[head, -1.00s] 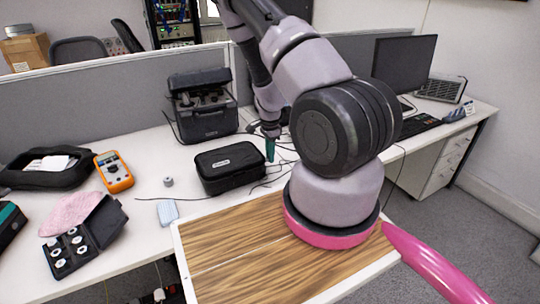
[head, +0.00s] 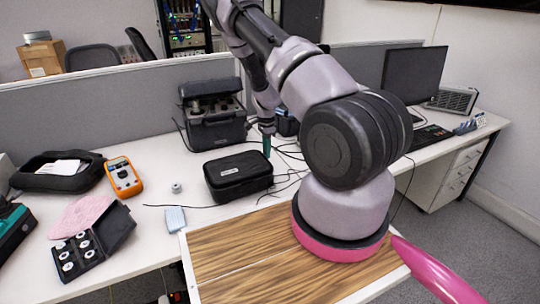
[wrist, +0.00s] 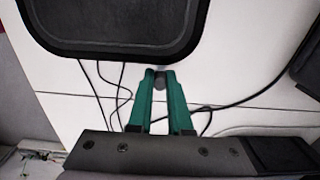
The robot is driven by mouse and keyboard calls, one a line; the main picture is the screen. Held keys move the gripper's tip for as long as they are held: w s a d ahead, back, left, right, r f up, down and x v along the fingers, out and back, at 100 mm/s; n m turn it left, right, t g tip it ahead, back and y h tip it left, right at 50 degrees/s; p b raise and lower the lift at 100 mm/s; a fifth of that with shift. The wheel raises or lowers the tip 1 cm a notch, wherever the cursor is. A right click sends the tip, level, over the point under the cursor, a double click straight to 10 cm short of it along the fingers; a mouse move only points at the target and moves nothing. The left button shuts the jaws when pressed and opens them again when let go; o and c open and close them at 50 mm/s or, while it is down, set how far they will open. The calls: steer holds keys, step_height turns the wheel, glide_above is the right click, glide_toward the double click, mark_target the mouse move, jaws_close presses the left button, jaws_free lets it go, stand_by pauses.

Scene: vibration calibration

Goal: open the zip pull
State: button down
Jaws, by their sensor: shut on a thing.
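The black zip case (head: 238,174) lies closed on the white desk; it also shows at the top of the wrist view (wrist: 112,25). My gripper (head: 267,147) is at the right rear end of the case, its green fingers pointing down. In the wrist view my gripper (wrist: 160,76) has its fingertips close together, just off the case's rounded edge. A small grey piece, which looks like the zip pull (wrist: 160,82), sits between the fingertips. The zip pull cannot be made out in the head view.
Thin black cables (wrist: 122,85) run over the desk beside the case and under my fingers. A dark equipment case (head: 213,112) stands behind. An orange multimeter (head: 123,177) and a box of round weights (head: 92,243) lie left. A wooden board (head: 240,262) is in front.

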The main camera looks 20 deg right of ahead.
steer(key=c, duration=0.8)
jaws_free()
steer(key=shift+c, duration=0.2)
step_height(320, 180, up, 11)
steer(key=shift+f, duration=0.1)
